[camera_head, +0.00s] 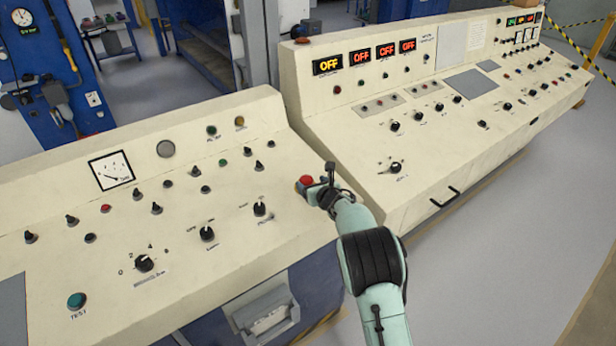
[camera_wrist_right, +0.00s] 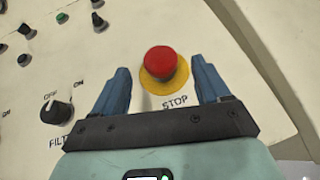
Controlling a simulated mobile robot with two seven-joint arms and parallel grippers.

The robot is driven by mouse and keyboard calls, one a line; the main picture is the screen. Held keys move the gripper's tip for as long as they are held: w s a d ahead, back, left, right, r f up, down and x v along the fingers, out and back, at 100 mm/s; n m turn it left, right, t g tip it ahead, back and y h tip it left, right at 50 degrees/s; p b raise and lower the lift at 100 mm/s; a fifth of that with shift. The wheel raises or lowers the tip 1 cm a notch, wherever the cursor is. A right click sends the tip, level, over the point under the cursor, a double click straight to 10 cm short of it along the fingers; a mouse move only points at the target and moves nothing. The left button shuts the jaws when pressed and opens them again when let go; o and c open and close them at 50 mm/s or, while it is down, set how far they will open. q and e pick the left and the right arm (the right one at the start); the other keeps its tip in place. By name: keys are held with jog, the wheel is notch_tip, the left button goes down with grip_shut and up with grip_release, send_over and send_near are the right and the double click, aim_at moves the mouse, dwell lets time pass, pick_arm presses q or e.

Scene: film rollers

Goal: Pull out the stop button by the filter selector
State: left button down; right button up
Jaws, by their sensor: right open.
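The stop button is a red mushroom head (camera_wrist_right: 161,63) on a yellow ring (camera_wrist_right: 164,86), with the label STOP below it in the right wrist view. The red button also shows in the head view (camera_head: 306,181), at the right end of the near panel. The filter selector is a black knob (camera_wrist_right: 56,113) left of the button; in the head view it (camera_head: 260,209) stands left of my right gripper. My right gripper (camera_head: 325,181) is open, its two blue fingers (camera_wrist_right: 160,85) on either side of the button with gaps showing. Contact depth cannot be told. My left gripper is not in view.
The cream near panel (camera_head: 190,262) carries several knobs, lamps and a gauge (camera_head: 111,170). A second console (camera_head: 430,150) with lit OFF displays stands to the right, close to my right arm. Open floor (camera_head: 480,250) lies at the lower right.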

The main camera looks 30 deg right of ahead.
aim_at(307, 180)
jog(key=p+x, duration=0.1)
jog(key=x, duration=0.2)
jog(key=shift+w+r, duration=0.1)
jog(key=shift+w, duration=0.15)
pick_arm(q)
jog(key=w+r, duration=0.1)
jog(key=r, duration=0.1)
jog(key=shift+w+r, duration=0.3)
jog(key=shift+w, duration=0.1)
pick_arm(e)
jog(key=shift+w+f, duration=0.25)
jog(key=shift+w, duration=0.05)
